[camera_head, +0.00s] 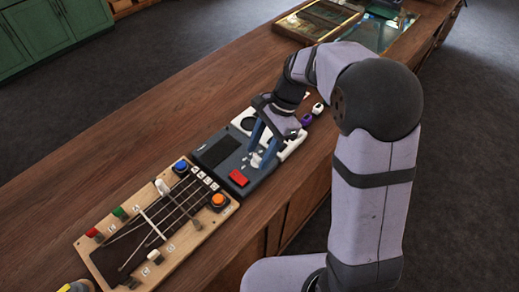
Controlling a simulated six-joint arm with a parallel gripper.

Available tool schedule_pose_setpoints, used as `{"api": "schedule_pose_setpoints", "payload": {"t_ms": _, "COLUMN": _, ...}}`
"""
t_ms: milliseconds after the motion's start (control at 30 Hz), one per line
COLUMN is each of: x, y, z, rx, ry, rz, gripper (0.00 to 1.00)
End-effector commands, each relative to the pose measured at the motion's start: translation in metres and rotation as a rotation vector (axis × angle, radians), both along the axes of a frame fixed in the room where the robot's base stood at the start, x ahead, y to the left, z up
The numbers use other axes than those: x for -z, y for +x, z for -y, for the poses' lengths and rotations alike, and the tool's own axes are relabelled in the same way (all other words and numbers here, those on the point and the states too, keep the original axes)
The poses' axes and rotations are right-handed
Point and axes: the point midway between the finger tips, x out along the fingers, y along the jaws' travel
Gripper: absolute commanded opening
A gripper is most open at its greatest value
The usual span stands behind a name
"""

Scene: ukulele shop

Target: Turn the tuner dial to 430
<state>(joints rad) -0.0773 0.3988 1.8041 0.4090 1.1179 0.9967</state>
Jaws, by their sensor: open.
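I cannot tell whether the fingers touch the knob. The dial's numbers and any reading are too small to make out, and the fingers hide part of the dial face.
A pale wooden board (165,187) with strings, a blue button (181,166) and an orange button (218,200) lies in front of the tuner. A white unit (243,118) adjoins it behind. Small purple (306,119) and white (318,107) pieces stand nearby. The counter's left side is clear.

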Motion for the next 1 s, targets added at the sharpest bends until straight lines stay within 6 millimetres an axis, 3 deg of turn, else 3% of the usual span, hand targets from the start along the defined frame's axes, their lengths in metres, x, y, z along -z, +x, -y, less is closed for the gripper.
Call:
{"api": "schedule_pose_setpoints", "payload": {"t_ms": 333, "x": 0.0032, "y": -0.0008, "z": -0.0011, "rx": 0.001, "ry": 0.000, "rz": 0.000, "gripper": 0.41}}
{"api": "schedule_pose_setpoints", "payload": {"t_ms": 500, "x": 0.0030, "y": -0.0008, "z": -0.0010, "rx": 0.001, "ry": 0.000, "rz": 0.000, "gripper": 0.03}}
{"api": "schedule_pose_setpoints", "payload": {"t_ms": 1000, "x": 0.0006, "y": 0.0004, "z": -0.0014, "rx": -0.093, "ry": 0.000, "rz": -0.002, "gripper": 0.03}}
